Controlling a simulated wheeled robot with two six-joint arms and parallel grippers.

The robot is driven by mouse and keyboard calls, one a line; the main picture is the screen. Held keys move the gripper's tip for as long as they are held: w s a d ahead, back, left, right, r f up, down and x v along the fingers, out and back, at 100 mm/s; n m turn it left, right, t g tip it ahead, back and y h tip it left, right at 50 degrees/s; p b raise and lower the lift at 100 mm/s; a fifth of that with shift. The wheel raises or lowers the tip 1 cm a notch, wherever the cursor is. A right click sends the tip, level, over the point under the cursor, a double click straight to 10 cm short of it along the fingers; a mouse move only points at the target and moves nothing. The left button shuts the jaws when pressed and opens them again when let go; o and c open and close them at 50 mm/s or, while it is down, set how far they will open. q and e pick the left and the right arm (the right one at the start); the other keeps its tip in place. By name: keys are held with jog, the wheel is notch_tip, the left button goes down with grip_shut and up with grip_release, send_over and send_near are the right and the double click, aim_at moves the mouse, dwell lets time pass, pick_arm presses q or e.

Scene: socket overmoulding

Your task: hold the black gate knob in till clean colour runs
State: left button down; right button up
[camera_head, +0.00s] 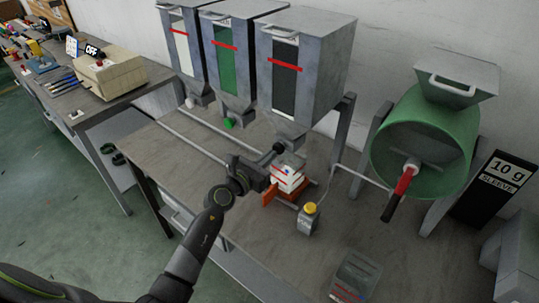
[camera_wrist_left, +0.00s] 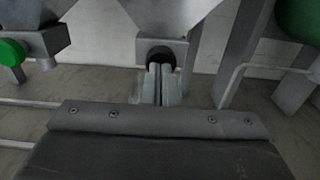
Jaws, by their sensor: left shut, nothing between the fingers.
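The black gate knob (camera_head: 278,148) sits at the foot of the right-hand hopper (camera_head: 312,80), which has a dark window with a red line. In the left wrist view the knob (camera_wrist_left: 160,56) is a dark round shape under the spout, partly hidden behind my fingertips. My left gripper (camera_head: 268,163) is shut with nothing between its fingers. In the left wrist view its fingers (camera_wrist_left: 160,84) point straight at the knob. I cannot tell whether they touch or press it. A white and red block (camera_head: 287,177) stands below the spout; no running colour is discernible. My right gripper is not in view.
Hoppers with a green knob (camera_head: 229,123) and a white knob (camera_head: 190,103) stand to the left. A yellow-topped bottle (camera_head: 309,218), a scale-like grey box (camera_head: 355,277) and a green drum (camera_head: 425,140) are to the right. Bare bench (camera_head: 230,225) lies in front.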

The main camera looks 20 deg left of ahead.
aim_at(278, 149)
pick_arm(q)
jog(key=shift+w+d, duration=0.15)
jog(key=shift+w, duration=0.25)
jog(key=shift+x, duration=0.8)
jog(key=shift+w+d+r, duration=0.1)
jog(key=shift+r, duration=0.3)
dwell(1.2)
